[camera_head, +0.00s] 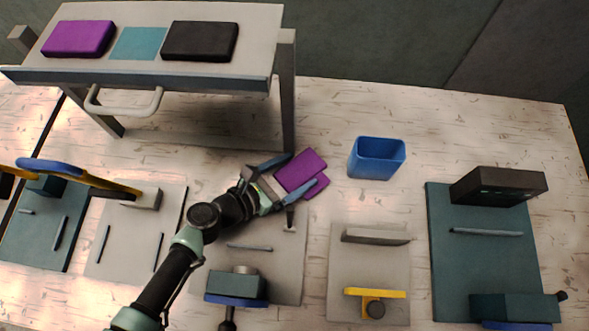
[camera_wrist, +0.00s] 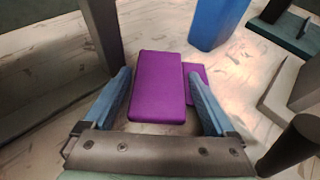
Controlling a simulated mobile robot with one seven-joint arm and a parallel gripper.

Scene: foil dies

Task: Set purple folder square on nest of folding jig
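A purple folder (camera_head: 301,171), seemingly a thick leaf with a second purple piece (camera_head: 319,187) beside it, lies on the pale bench top below the raised shelf. In the wrist view the thick purple leaf (camera_wrist: 157,84) is between my fingers, and the second piece (camera_wrist: 196,78) is partly behind the right finger. My gripper (camera_head: 297,176) is open around the folder, with gaps visible beside the leaf. Several fixtures stand on plates; which one is the folding jig I cannot tell. One grey plate (camera_head: 290,255) with a teal block lies just below my gripper.
The raised shelf (camera_head: 262,30) carries a purple block (camera_head: 78,39), a teal square (camera_head: 140,43) and a black block (camera_head: 200,41). Its leg (camera_head: 288,100) stands close to my gripper. A blue bin (camera_head: 376,158) is to the right. Further fixtures include a grey plate (camera_head: 370,265) and a teal plate (camera_head: 480,260).

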